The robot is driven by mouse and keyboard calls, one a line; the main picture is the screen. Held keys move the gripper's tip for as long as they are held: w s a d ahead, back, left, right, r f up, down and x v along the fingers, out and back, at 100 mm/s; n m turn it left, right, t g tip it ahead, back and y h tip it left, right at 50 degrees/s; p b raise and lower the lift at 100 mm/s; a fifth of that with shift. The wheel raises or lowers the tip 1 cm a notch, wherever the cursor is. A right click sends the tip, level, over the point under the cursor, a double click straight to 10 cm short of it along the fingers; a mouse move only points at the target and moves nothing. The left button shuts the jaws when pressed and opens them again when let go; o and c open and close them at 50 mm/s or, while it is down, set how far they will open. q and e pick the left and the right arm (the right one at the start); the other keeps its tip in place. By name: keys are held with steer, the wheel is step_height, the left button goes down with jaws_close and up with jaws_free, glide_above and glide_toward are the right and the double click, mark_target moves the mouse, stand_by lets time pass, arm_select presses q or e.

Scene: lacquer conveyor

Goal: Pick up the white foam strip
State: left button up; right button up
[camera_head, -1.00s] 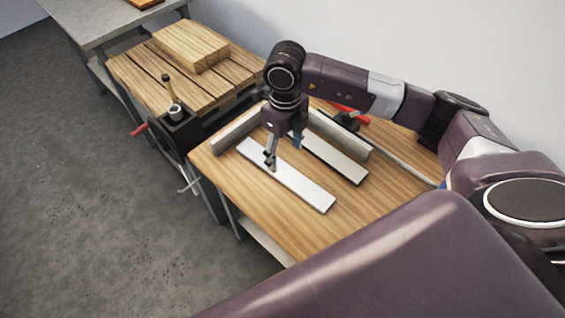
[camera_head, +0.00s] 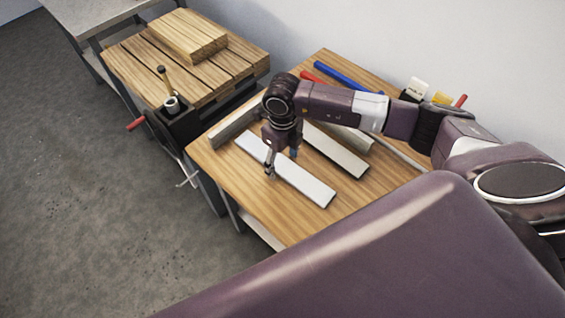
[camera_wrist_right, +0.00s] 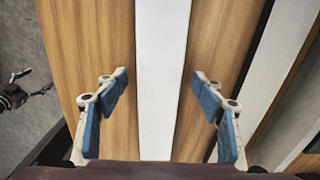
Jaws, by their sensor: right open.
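The white foam strip (camera_head: 307,185) lies flat on the wooden workbench top, nearest the bench's left front edge. It also shows in the right wrist view (camera_wrist_right: 163,70), running up the picture between the fingers. My right gripper (camera_head: 281,167) points down over the strip and hides part of it. In the right wrist view the right gripper (camera_wrist_right: 163,95) is open, with one blue-padded finger on each side of the strip and a gap on both sides. Whether the fingertips touch the bench cannot be told.
A second pale strip (camera_head: 338,154) lies parallel behind the first, with a grey rail (camera_head: 350,136) beyond it. A red and a blue bar (camera_head: 335,73) lie at the back, near brushes (camera_head: 417,87). A vise bench with stacked boards (camera_head: 188,36) stands at left.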

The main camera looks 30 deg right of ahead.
steer(key=c, duration=0.9)
